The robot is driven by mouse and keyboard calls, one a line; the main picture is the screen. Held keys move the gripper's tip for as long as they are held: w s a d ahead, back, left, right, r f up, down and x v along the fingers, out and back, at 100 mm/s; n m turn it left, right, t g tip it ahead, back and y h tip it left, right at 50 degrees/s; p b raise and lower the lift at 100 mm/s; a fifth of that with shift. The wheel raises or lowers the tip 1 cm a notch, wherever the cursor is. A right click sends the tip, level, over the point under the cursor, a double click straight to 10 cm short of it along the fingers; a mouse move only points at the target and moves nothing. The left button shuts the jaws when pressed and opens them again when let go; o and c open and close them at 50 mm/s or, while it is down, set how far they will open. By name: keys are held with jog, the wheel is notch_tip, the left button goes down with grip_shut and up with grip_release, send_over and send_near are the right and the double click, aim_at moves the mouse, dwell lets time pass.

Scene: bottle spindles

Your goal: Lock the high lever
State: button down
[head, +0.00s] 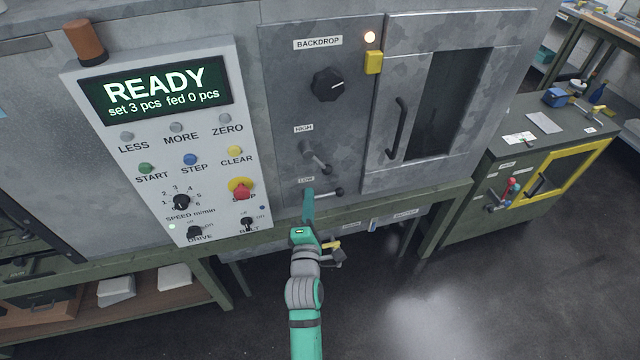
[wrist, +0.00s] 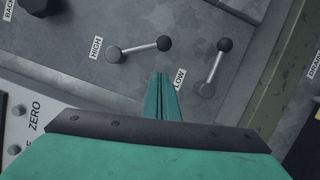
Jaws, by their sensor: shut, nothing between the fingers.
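The high lever (head: 317,160) is a grey arm with a dark ball knob, under the HIGH label on the grey panel. In the head view it slants down to the right from its pivot. It also shows in the wrist view (wrist: 139,48), clear of my fingers. The low lever (head: 328,192) lies below it, pointing about level to the right; it shows at right in the wrist view (wrist: 215,70). My gripper (head: 308,194) is shut and empty. Its teal fingertips (wrist: 162,76) appear between the two levers in the wrist view, and they partly cover the low lever's pivot in the head view.
A black BACKDROP knob (head: 328,84) sits above the levers. A door with a black handle (head: 397,128) is to the right. A control panel (head: 215,125) with buttons and a READY screen stands to the left. A green frame rail (head: 390,206) runs below.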

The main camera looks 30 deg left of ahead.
aim_at(317, 159)
jog(key=shift+w+d+r, duration=0.1)
jog(key=shift+w+r, duration=0.15)
jog(key=shift+w, duration=1.15)
jog(key=shift+w+d+r, duration=0.1)
jog(key=shift+w+r, duration=0.1)
jog(key=shift+w, duration=1.2)
jog(key=shift+s+n, duration=0.1)
jog(key=shift+n, duration=0.2)
